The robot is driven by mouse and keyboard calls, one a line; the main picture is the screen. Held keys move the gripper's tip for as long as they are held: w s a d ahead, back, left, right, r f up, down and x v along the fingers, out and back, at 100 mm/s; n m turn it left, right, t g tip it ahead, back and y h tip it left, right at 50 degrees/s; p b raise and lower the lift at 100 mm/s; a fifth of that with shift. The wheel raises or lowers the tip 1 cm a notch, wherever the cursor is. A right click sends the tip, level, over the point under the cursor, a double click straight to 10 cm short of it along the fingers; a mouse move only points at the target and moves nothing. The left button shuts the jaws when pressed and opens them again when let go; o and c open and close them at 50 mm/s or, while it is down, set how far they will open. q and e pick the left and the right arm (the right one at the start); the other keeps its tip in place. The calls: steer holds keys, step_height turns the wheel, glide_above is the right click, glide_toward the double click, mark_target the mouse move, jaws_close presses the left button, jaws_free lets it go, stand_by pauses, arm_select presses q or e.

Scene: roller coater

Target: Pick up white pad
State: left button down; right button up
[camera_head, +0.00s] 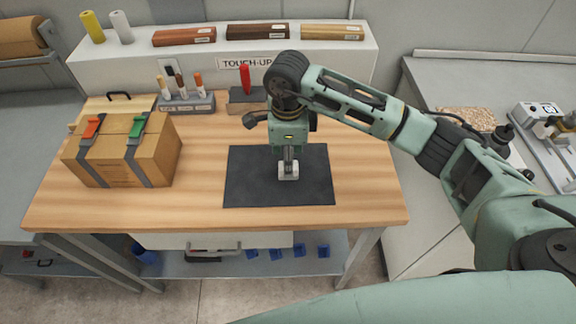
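The white pad (288,172) is small and lies on or just above the dark mat (245,188) on the wooden table. My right gripper (288,163) comes in from the right and points straight down at the pad. Its fingertips are at the pad's top and partly cover it. The fingers look close together, but I cannot tell whether they grip the pad or only touch it. My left gripper is not in view.
A cardboard box (118,165) with straps stands at the left. A marker holder (187,104) and a block with a red-handled tool (245,80) stand at the back below the shelf (350,58). The mat around the pad is clear.

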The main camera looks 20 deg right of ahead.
step_height(320, 180, down, 3)
steer(key=shift+d+f+p, duration=0.1)
steer(key=shift+f+p, duration=0.1)
steer(key=shift+p, duration=0.45)
steer(key=shift+f, duration=0.2)
jaws_close()
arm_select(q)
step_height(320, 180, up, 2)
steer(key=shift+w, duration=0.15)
